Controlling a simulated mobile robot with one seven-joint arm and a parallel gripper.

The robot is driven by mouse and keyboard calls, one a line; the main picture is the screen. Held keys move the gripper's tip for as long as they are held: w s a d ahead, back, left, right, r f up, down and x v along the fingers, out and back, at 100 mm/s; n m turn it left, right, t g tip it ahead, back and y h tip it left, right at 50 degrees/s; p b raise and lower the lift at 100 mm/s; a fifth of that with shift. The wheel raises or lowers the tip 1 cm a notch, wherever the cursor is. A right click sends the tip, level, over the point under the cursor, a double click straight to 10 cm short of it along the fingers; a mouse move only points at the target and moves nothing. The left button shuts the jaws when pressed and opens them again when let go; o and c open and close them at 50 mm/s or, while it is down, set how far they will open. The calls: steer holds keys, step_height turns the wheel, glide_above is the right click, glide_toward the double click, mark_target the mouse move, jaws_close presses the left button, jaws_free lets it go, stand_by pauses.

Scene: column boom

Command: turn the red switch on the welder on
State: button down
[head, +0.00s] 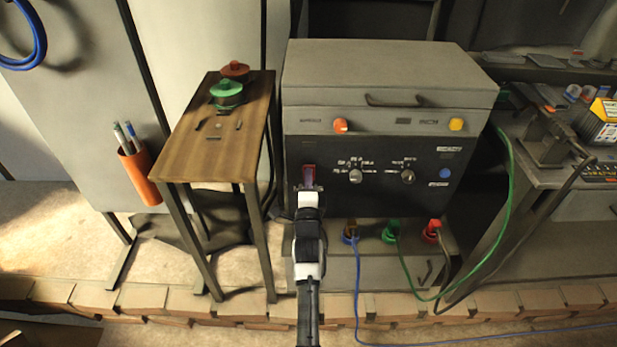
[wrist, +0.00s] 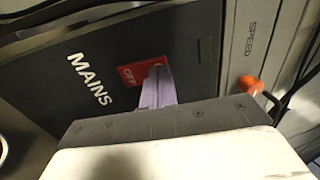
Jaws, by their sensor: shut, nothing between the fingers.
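The welder (head: 390,75) is a grey box with a black front panel. Its red switch (head: 309,169) is at the left end of that panel. In the wrist view a red plate marked OFF (wrist: 128,76) shows beside the white word MAINS (wrist: 90,79). My gripper (head: 308,184) is in front of the switch, with its fingers pointing at the panel. In the wrist view the shut fingers (wrist: 158,82) cover part of the red plate. I cannot tell whether they touch it. The rest of the switch and its position are hidden.
An orange knob (head: 340,125) is above the switch; it also shows in the wrist view (wrist: 250,85). A wooden-topped stand (head: 190,155) is close on the left. Blue and green cables (head: 508,190) hang from the lower front. A workbench is on the right.

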stand_by(0.3)
steer(key=shift+w+r+g+p, duration=0.15)
steer(key=shift+w+g+p, duration=0.2)
steer(key=shift+p, duration=0.55)
steer(key=shift+s, duration=0.1)
